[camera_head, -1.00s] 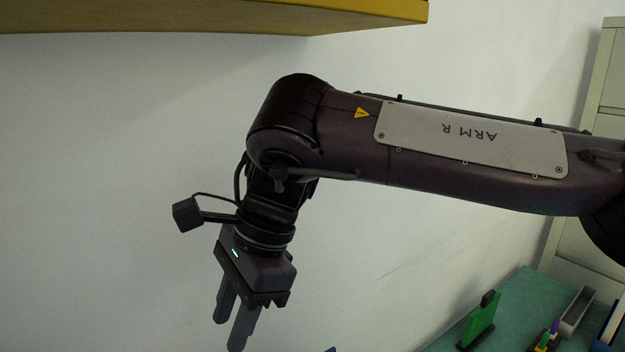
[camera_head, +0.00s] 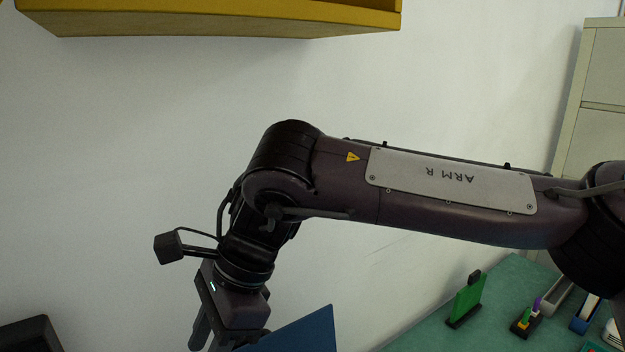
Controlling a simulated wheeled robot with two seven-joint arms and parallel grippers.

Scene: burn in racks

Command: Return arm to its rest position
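My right arm, marked "ARM R", reaches across the view from the right and bends down at its wrist. Its gripper (camera_head: 207,339) points down at the lower left of the middle. The fingertips are cut off by the bottom edge, and no object shows between the finger parts in view. A blue panel (camera_head: 300,334) shows just right of the gripper, low in the view; I cannot tell whether they touch. My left gripper is not in view.
A yellow shelf (camera_head: 220,22) hangs on the white wall above the arm. A pale cabinet (camera_head: 592,120) stands at the right. A dark object (camera_head: 30,335) is at lower left.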

